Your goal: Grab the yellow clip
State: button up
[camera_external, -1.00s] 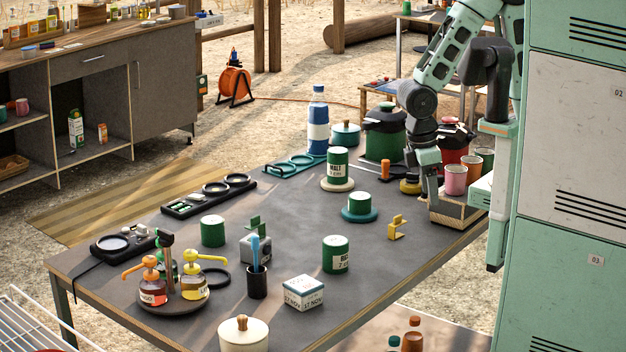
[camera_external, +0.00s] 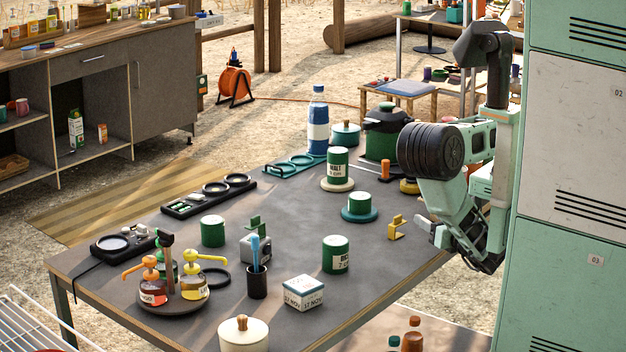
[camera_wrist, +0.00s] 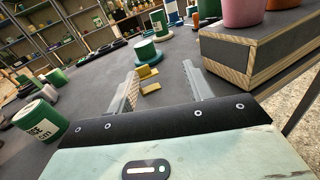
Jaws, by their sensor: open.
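The yellow clip (camera_external: 396,228) stands on the dark table near its right edge in the external view. In the wrist view the yellow clip (camera_wrist: 149,78) lies ahead of my gripper, between the lines of its two fingers and apart from them. My gripper (camera_external: 428,229) is at the table's right edge, just right of the clip. In the wrist view my gripper (camera_wrist: 163,88) is open, with nothing between its fingers.
A green can on a teal disc (camera_external: 360,207) stands behind the clip. A labelled green can (camera_external: 336,254) stands to its left front.

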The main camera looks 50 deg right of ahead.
aim_at(399, 219)
jog(key=f+n+y, duration=0.1)
jog(key=n+y, duration=0.1)
jog(key=a+f+n+t+y, duration=0.1)
jog(key=y, duration=0.1)
jog(key=shift+a+n+y, duration=0.15)
jog(key=shift+n+y, duration=0.15)
jog(key=shift+n, duration=0.1)
jog(key=w, duration=0.2)
jog(key=w+p, duration=0.1)
jog(key=w, duration=0.2)
jog(key=w+p, duration=0.1)
jog(key=w, duration=0.1)
jog(key=shift+w+d+f, duration=0.1)
jog(key=shift+w+d, duration=0.1)
jog(key=shift+d, duration=0.15)
jog(key=c, duration=1.1)
